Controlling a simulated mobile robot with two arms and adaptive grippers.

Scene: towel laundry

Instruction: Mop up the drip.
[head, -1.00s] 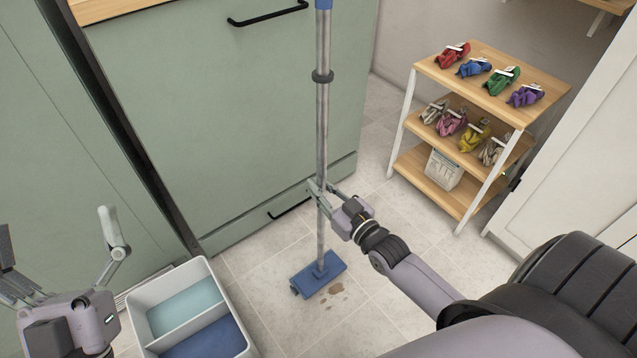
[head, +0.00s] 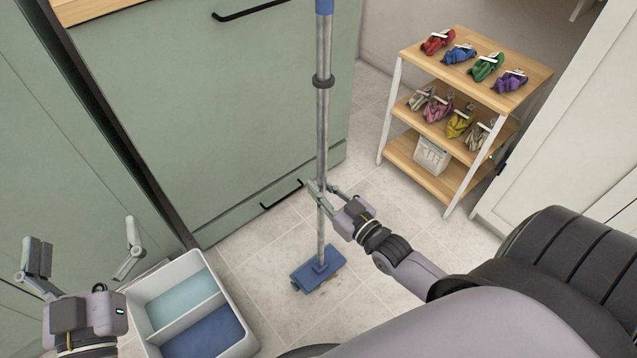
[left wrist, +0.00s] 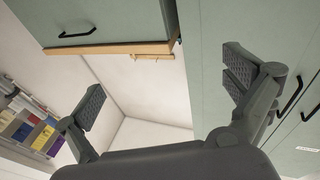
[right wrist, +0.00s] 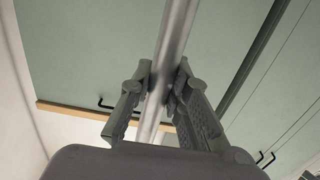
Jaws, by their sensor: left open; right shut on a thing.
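A mop with a grey metal handle (head: 322,135) and a flat blue head (head: 318,276) stands nearly upright on the tiled floor in the head view. My right gripper (head: 321,190) is shut around the handle's lower part. In the right wrist view the handle (right wrist: 176,35) runs between its fingers (right wrist: 160,88). No brown drip spots show clearly on the floor around the mop head; any under the head are hidden. My left gripper (head: 82,246) is open and empty at the lower left, above and beside the two-part bin.
The white bin (head: 243,345) with light-teal and blue compartments stands left of the mop. Green cabinets (head: 210,120) rise behind. A wooden shelf rack (head: 425,180) with several coloured cloths stands at the right.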

